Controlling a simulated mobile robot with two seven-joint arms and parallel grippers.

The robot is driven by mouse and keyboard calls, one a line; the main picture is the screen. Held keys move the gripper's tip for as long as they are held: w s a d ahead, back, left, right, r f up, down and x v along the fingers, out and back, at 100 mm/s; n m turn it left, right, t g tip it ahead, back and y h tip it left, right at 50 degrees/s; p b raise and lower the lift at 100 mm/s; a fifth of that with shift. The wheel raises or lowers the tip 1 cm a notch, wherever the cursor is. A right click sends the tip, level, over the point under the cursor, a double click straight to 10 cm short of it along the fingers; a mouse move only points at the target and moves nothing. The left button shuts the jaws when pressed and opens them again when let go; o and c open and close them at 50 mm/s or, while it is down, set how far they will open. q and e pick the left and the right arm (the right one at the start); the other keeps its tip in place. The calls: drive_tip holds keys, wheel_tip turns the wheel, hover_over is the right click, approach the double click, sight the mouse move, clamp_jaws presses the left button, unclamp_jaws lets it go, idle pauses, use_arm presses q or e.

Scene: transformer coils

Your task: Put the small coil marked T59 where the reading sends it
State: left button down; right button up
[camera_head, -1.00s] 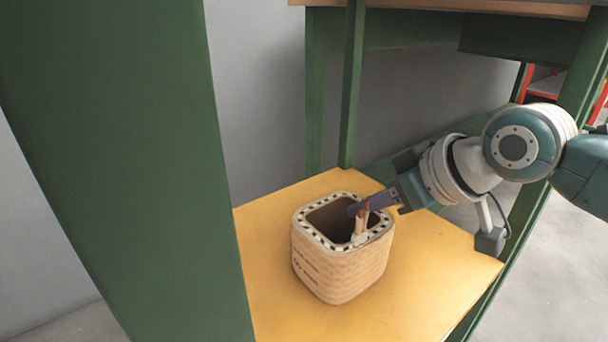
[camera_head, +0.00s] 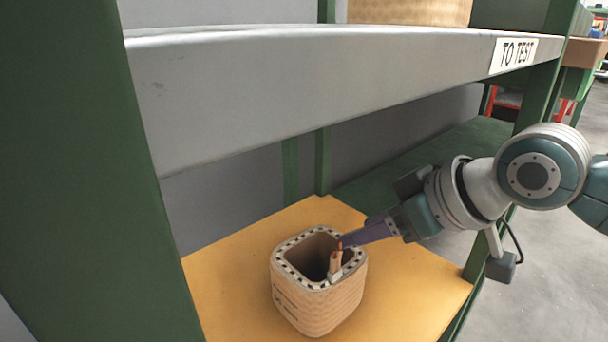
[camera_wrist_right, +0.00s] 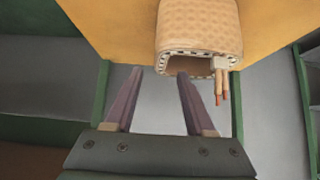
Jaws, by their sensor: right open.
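A tan, woven-looking coil (camera_head: 318,304) with a rounded-square opening and copper-tipped leads stands upright on the yellow shelf (camera_head: 418,300). Dark print shows on its left side but is too small to read, so I cannot confirm T59. My right gripper (camera_head: 345,240) is open at the coil's upper right rim, near the leads. In the right wrist view, the open fingers (camera_wrist_right: 159,72) point at the coil (camera_wrist_right: 198,25). One fingertip overlaps its opening and the other lies outside its left wall. I cannot tell whether they touch. My left gripper is out of view.
A grey shelf edge (camera_head: 330,90) with a "TO TEST" label (camera_head: 513,54) runs above the coil and my right arm. Another tan coil (camera_head: 410,10) stands on that upper shelf. A green post (camera_head: 80,180) stands at the left. Yellow shelf space is free around the lower coil.

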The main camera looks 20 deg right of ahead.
drive_tip(key=p+v, duration=0.3)
drive_tip(key=v, duration=0.3)
drive_tip(key=s+a+f+m+g+h, duration=0.1)
drive_tip(key=s+a+g, duration=0.15)
drive_tip(key=s, duration=0.75)
drive_tip(key=s+a+f+m+g+h, duration=0.1)
drive_tip(key=s+a+g+h, duration=0.15)
drive_tip(key=s, duration=0.75)
use_arm(q)
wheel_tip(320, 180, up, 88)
drive_tip(key=p, duration=8.4)
use_arm(e)
wheel_tip(320, 180, up, 84)
drive_tip(key=shift+f+y, duration=0.25)
drive_tip(key=shift+y, duration=0.1)
drive_tip(key=shift+w+a, duration=0.1)
drive_tip(key=shift+w, duration=0.05)
